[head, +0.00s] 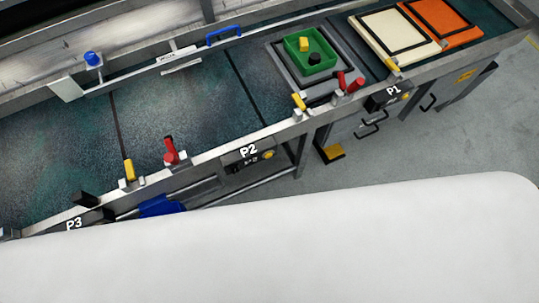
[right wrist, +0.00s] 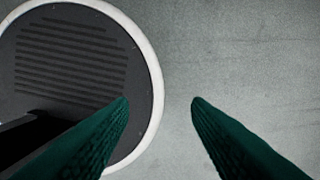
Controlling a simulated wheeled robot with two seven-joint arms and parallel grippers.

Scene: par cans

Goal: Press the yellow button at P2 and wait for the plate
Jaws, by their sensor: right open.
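The P2 station (head: 248,152) is a dark panel on the front rail of the conveyor in the head view. The yellow button (head: 268,154) is small and round, at the right end of that panel. A grey plate (head: 286,73) lies on the conveyor near P1, to the right of P2. It bears a green tray (head: 320,70) with a yellow block (head: 303,44) and a dark round piece inside. My right gripper (right wrist: 160,102) shows as two green fingers, open and empty above grey floor, with no button in its view. My left gripper is not in view.
P1 (head: 393,91) is farther right and P3 (head: 74,225) at lower left. Red and yellow posts (head: 170,150) stand along the front rail. Cream (head: 391,38) and orange (head: 440,27) plates lie at the far right. The conveyor behind P2 is bare.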

